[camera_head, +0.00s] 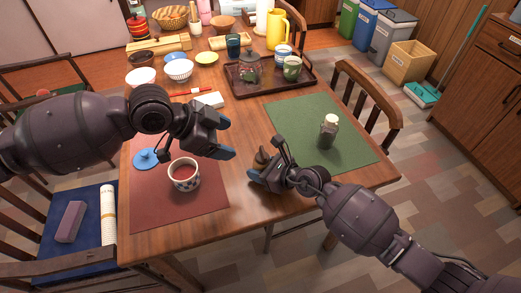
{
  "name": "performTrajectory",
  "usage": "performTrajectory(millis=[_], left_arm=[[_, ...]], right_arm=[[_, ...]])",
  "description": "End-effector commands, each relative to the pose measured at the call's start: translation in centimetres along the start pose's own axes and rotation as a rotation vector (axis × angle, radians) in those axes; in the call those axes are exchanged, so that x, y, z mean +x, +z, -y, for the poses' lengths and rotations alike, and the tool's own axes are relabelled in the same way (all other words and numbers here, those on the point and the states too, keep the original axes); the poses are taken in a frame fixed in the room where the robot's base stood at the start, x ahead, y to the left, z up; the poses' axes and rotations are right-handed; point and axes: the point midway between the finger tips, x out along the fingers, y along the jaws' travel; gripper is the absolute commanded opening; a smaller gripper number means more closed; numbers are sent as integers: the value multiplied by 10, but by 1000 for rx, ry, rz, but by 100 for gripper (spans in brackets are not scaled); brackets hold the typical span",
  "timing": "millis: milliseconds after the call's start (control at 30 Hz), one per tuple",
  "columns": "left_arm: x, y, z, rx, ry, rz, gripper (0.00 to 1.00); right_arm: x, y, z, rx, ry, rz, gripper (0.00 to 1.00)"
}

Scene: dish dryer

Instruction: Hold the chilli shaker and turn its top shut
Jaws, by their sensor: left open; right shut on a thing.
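The chilli shaker (261,157) appears to be the small brown, rounded thing at my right gripper, near the middle of the table. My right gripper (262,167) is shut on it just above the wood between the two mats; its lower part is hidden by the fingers. I cannot tell whether it touches the table, nor how its top is turned. My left gripper (224,138) is open and empty, up and to the left of the shaker, apart from it.
A patterned cup of red liquid (184,176) and a blue lid (146,159) are on the red mat (180,213). A dark glass jar with a pale top (329,131) stands on the green mat (345,155). A tray (266,93) with teapot and cups lies behind.

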Motion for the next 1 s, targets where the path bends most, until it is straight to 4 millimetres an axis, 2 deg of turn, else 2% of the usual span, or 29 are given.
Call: performTrajectory(millis=[233, 367, 800, 1000], left_arm=[[4, -1, 0, -97, -1, -11, 72], [16, -1, 0, -101, 1, -10, 72], [90, -2, 1, -99, 0, -10, 72], [113, -2, 1, -98, -1, -8, 72]], right_arm=[[0, -4, 0, 3, 1, -6, 21], [0, -4, -1, 3, 1, -6, 21], [0, -4, -1, 3, 1, -6, 21], [0, -4, -1, 3, 1, -7, 21]])
